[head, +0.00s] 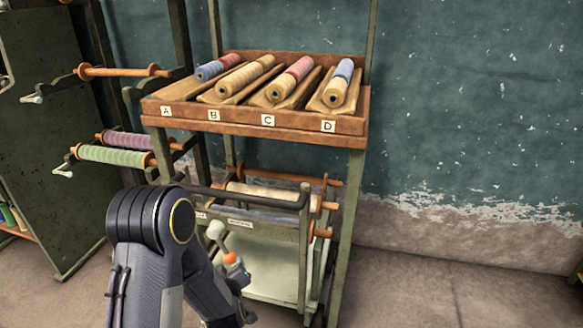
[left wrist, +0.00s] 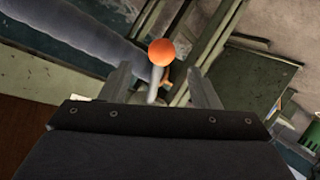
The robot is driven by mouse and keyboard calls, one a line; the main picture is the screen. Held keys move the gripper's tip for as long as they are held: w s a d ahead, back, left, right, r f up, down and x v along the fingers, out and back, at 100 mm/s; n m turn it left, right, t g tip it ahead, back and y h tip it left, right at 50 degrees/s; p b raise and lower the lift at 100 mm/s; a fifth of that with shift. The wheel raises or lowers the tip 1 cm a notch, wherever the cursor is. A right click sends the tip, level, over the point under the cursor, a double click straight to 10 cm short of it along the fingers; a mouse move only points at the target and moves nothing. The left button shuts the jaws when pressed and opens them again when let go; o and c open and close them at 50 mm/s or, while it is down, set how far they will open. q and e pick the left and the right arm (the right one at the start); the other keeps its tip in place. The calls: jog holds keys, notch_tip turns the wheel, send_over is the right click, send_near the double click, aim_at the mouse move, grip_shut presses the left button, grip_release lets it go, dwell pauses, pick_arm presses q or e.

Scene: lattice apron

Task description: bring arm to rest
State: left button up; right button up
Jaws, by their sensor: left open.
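My left arm comes in at the lower left of the head view, and its dark forearm slants down to the right in front of the rack. My left gripper (left wrist: 160,78) shows in the left wrist view with its two grey fingers apart. A grey stem with an orange ball (left wrist: 162,52) on its end shows between and beyond the fingers; I cannot tell whether they touch it. An orange ball (head: 230,257) also shows in the head view beside my wrist. My fingers are hard to make out there. My right gripper is in neither view.
A green-framed rack (head: 352,215) has a wooden tray (head: 190,118) of thread spools labelled A to D. Rollers and a dark rail (head: 250,198) sit lower, near my forearm. Spools on cranks (head: 112,156) stick out at the left. Floor at the right (head: 430,285) is clear.

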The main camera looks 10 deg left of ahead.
pick_arm(q)
jog(key=s+d+r+m+g+h, duration=0.4)
jog(key=s+r+h, duration=0.3)
jog(key=s+r, duration=0.6)
jog(key=s+d+r+m+g+h, duration=0.1)
jog(key=s+r+m, duration=0.1)
jog(key=s, duration=0.7)
jog(key=s+d+r+m+g, duration=0.2)
jog(key=s, duration=0.6)
notch_tip(320, 180, up, 31)
jog(key=p, duration=3.1)
jog(key=shift+a+f, duration=0.2)
